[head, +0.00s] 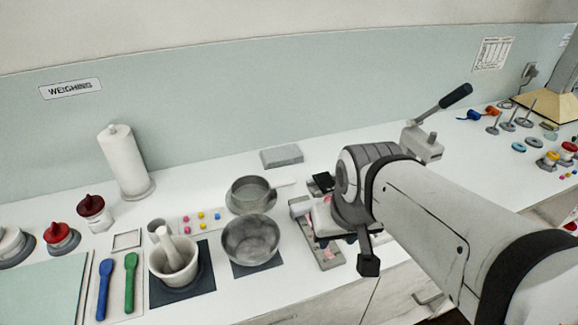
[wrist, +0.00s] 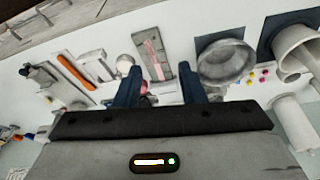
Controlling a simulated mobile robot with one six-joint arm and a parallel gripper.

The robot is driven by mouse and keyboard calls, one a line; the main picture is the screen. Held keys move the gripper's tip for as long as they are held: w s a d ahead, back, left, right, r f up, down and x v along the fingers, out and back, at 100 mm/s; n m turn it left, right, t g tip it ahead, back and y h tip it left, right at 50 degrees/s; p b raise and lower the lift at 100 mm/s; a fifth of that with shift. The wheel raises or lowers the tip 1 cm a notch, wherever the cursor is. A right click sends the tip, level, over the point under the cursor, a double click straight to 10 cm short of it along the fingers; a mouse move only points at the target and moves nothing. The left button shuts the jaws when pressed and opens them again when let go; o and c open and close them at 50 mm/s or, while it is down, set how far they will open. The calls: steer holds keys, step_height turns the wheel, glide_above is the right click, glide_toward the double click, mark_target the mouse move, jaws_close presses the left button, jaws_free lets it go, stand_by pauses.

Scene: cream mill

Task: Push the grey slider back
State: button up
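A grey track plate with a pink strip (wrist: 155,57) lies on the white counter, just beyond my fingertips in the wrist view. In the head view the plate (head: 325,254) is partly hidden by my arm. A pale grey block (head: 299,206) stands at its back end, left of my wrist; I cannot tell for sure that it is the grey slider. My gripper (wrist: 158,84) is open, its two dark blue fingers apart above the counter. Something pinkish and a grey part show between the fingers, largely hidden by the gripper body. Contact cannot be told.
A metal bowl (head: 250,240) on a dark mat stands close left of the plate, with a pan (head: 250,194) behind it. A mortar with pestle (head: 173,262) stands farther left. A lever device (head: 422,143) is behind my arm. A grey box (head: 282,156) lies near the wall.

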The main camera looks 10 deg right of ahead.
steer(key=shift+o, duration=0.3)
steer(key=shift+o, duration=1.3)
steer(key=w+f+m+g+b, duration=0.1)
steer(key=w+m+b, duration=0.4)
steer(key=w, duration=0.6)
steer(key=shift+w+d+f+m, duration=0.3)
steer(key=shift+f+m, duration=0.25)
steer(key=shift+m, duration=0.35)
steer(key=m+g+b, duration=0.2)
steer(key=m+b, duration=0.2)
steer(key=m, duration=0.4)
glide_toward(306, 204)
steer(key=shift+s+f, duration=0.2)
steer(key=shift+f, duration=0.1)
steer(key=shift+w+f+m, duration=0.4)
steer(key=shift+f+m, duration=0.1)
step_height(306, 204, down, 7)
steer(key=shift+f, duration=0.15)
steer(key=shift+c, duration=0.5)
jaws_close()
